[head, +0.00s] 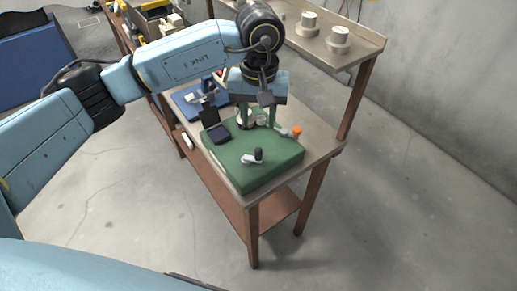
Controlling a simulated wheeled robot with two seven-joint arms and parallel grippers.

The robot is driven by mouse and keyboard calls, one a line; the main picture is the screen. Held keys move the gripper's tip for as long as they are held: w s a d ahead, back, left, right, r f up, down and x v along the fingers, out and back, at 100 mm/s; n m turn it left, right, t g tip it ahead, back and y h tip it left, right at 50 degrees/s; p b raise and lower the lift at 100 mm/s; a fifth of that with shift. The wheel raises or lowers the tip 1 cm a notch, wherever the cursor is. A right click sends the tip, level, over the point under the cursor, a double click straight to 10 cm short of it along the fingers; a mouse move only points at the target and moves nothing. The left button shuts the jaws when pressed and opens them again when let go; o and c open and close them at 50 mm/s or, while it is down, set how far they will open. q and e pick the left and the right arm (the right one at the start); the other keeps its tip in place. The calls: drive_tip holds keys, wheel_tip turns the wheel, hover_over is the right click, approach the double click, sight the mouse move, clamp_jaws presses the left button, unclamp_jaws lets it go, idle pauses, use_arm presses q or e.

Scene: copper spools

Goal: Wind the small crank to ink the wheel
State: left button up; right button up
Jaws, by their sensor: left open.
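A small crank (252,159) with a pale arm and a dark upright knob sits on top of a green block (270,172) at the near end of the bench. My left gripper (258,117) points down over the far part of the green block, behind the crank and apart from it. It is open. Small pale round parts (261,119) show between and beside its fingers; I cannot tell whether one is the wheel, as the gripper partly hides them. My right gripper is not in view.
A dark open case (217,131) stands left of the gripper, and a small orange piece (297,132) to its right. A blue item (187,102) lies farther back. A raised shelf (313,45) with pale spools (338,40) runs along the bench's right side. Grey floor surrounds the bench.

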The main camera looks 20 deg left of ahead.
sight(259, 148)
use_arm(q)
wheel_tip(259, 148, down, 12)
drive_tip(key=shift+r+p, duration=0.2)
drive_tip(key=shift+p, duration=0.35)
drive_tip(key=shift+c, duration=0.2)
clamp_jaws()
